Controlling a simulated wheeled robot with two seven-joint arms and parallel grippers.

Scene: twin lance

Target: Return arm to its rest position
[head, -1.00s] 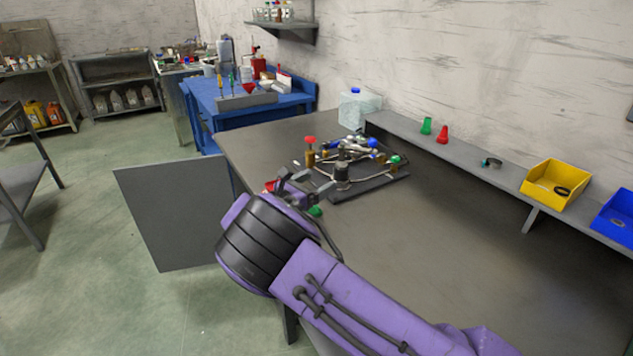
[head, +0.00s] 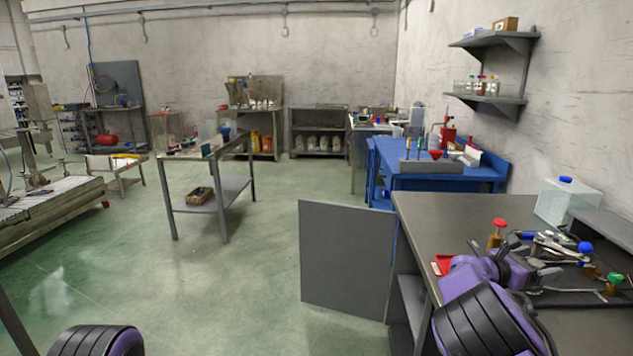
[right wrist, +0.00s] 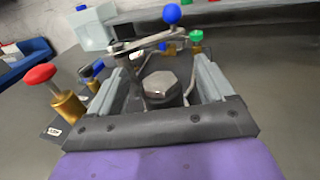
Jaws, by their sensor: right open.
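My right arm, purple and black, comes in at the lower right of the head view, with its right gripper (head: 522,268) over the near left part of the grey bench (head: 440,215). In the right wrist view its two grey fingers (right wrist: 160,80) are spread apart. A hex-topped metal post (right wrist: 160,87) shows between them; I cannot tell whether they touch it. The fixture of rods and valves (head: 575,247) is partly hidden behind the gripper. Of my left arm, only a black and purple part shows at the bottom left; its gripper is out of view.
A red-capped brass valve (head: 497,232) and a blue ball knob (head: 586,248) stand close to the right gripper. A clear blue-capped container (head: 568,203) stands at the back. A grey panel (head: 345,258) stands left of the bench. Green floor (head: 240,290) is open beyond it.

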